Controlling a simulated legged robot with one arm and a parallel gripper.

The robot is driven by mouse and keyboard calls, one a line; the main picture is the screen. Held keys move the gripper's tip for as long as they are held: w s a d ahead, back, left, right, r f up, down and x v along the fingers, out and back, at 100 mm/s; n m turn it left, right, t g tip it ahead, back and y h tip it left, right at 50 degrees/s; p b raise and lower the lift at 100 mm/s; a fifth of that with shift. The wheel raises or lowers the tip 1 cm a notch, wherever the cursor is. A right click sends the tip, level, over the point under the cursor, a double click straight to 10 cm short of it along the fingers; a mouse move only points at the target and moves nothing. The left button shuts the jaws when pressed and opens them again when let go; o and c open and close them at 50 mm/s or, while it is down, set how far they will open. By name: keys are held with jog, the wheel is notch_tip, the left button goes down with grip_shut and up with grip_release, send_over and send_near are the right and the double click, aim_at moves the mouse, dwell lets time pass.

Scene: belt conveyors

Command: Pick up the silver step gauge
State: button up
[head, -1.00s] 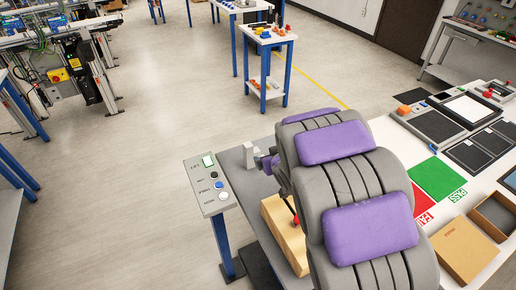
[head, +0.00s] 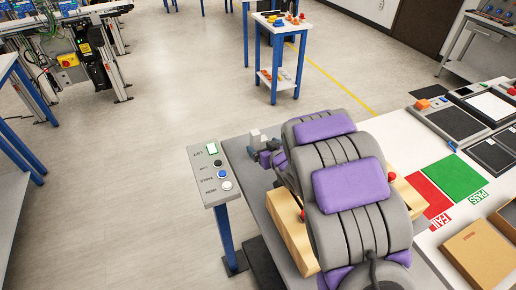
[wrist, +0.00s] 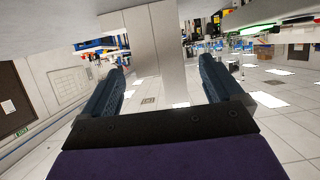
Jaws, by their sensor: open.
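The silver step gauge (wrist: 150,45) shows in the wrist view as a grey stepped block straight in front of my gripper (wrist: 164,72). The two dark blue fingers are open, one to each side of it in the picture, with clear gaps. I cannot tell whether it is between the fingertips or just beyond them. In the head view a small light grey block (head: 256,137), likely the gauge, stands on the grey table at the far end of my arm. My arm hides most of the gripper (head: 266,155) there.
A button panel (head: 212,175) stands left of the arm. A wooden box (head: 283,225) lies beneath my arm, partly hidden. At right are red (head: 430,195) and green (head: 454,177) mats, cardboard boxes (head: 480,255) and dark trays (head: 447,120). Floor is open at left.

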jog(key=shift+w+f, duration=0.35)
jog(key=shift+w, duration=0.55)
jog(key=w+a, duration=0.1)
jog(key=w+a+f+b, duration=0.1)
jog(key=w+a, duration=0.1)
jog(key=w, duration=0.1)
jog(key=shift+f+b, duration=0.15)
jog(key=shift+b, duration=0.2)
jog(key=shift+d, duration=0.35)
jog(key=shift+c, duration=0.2)
jog(key=shift+d, duration=0.1)
jog(key=shift+c, duration=0.9)
jog(key=shift+a, duration=0.25)
jog(key=c, duration=1.1)
